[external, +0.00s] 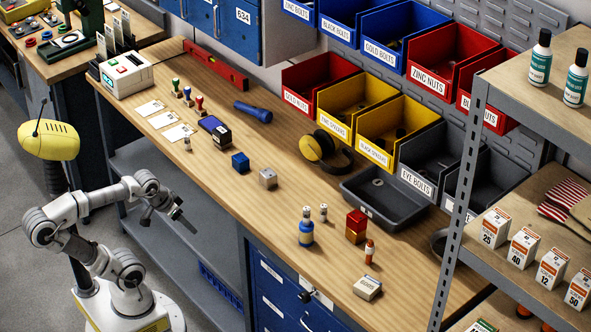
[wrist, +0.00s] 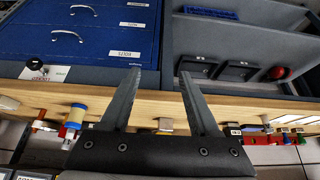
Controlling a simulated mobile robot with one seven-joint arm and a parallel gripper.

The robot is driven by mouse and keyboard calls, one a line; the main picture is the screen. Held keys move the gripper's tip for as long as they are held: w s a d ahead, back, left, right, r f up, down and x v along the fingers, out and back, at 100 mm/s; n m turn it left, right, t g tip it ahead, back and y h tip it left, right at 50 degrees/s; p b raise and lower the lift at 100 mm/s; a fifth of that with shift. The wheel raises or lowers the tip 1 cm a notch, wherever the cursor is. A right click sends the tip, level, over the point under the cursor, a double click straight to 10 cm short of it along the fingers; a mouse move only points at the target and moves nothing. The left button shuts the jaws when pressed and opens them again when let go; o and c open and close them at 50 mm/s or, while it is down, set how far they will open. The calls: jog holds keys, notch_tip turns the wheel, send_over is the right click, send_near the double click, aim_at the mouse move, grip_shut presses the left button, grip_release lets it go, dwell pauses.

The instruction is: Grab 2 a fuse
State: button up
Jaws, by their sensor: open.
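My gripper (external: 178,216) is open and empty, out in front of the bench's front edge in the external view. In the wrist view its two fingers (wrist: 160,88) are spread with nothing between them. All are apart from my gripper. No rating can be read on them. The blue one appears at the left in the wrist view (wrist: 75,116).
Blue drawers (external: 275,290) lie below. A metal shelf (external: 468,170) with numbered small boxes stands right.

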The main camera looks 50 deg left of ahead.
jog(key=w+d+r+n+g+h+p, duration=0.25)
jog(key=w+d+n, duration=0.2)
jog(key=w, duration=0.25)
jog(key=w+d+r+n+g+h+p, duration=0.1)
jog(key=w+d+r+n+h+p, duration=0.2)
jog(key=w+n, duration=0.4)
jog(key=w+f+n+t+h+p, duration=0.1)
jog(key=w+n+t+h+p, duration=0.4)
jog(key=w+n, duration=0.95)
jog(key=m+g+h+b, duration=0.1)
jog(key=m+g+h, duration=0.1)
jog(key=m, duration=0.2)
send_near(332, 224)
jog(key=d, duration=0.1)
jog(key=w+d+r, duration=0.1)
jog(key=d+r, duration=0.1)
jog(key=shift+w+d, duration=0.25)
jog(key=shift+w, duration=0.15)
jog(key=shift+b+x, duration=0.45)
jog(key=shift+x, duration=2.35)
jog(key=shift+s+r, duration=0.1)
jog(key=shift+s, duration=0.05)
grip_shut()
